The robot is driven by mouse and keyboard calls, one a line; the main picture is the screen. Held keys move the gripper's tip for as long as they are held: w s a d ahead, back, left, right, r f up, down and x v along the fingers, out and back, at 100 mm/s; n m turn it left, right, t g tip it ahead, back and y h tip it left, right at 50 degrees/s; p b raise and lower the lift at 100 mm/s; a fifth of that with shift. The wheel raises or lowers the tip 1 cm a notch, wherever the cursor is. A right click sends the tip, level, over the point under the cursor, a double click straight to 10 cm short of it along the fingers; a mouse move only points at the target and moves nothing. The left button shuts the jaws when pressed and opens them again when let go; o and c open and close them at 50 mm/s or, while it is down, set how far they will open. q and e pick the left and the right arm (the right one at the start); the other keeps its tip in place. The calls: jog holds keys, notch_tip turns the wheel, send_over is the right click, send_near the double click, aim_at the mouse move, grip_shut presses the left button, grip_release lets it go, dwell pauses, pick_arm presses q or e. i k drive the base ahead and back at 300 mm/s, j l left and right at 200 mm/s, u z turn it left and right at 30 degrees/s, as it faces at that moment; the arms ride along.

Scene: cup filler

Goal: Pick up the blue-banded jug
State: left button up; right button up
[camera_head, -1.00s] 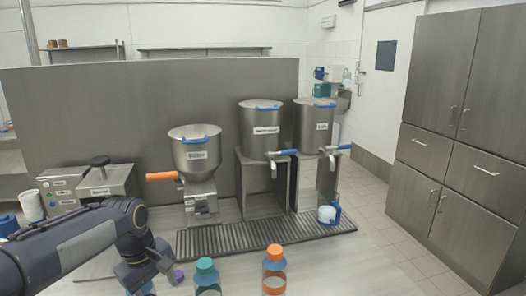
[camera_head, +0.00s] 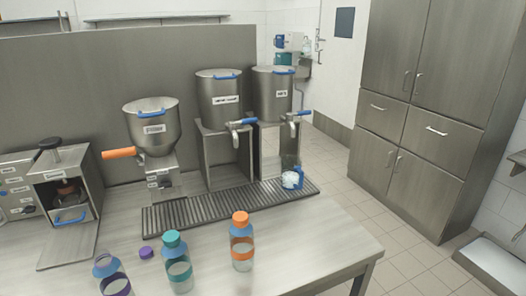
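The jug (camera_head: 290,180) is small and whitish, with a blue handle on its right side. It stands upright at the right end of the drip grate (camera_head: 159,224), in front of the rightmost steel dispenser's stand. It is small here, and I cannot clearly make out a band around it. Neither of my grippers is in view, and nothing touches the jug.
An orange-banded bottle (camera_head: 242,246), a teal-banded bottle (camera_head: 178,268) and an uncapped purple-banded bottle (camera_head: 112,278) stand on the table (camera_head: 310,240). A purple cap (camera_head: 146,252) lies near them. Dispenser taps (camera_head: 298,114) overhang the grate. The table's right front is clear.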

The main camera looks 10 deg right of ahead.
aim_at(291, 175)
jog(key=l+u, duration=1.05)
jog(key=l, duration=0.15)
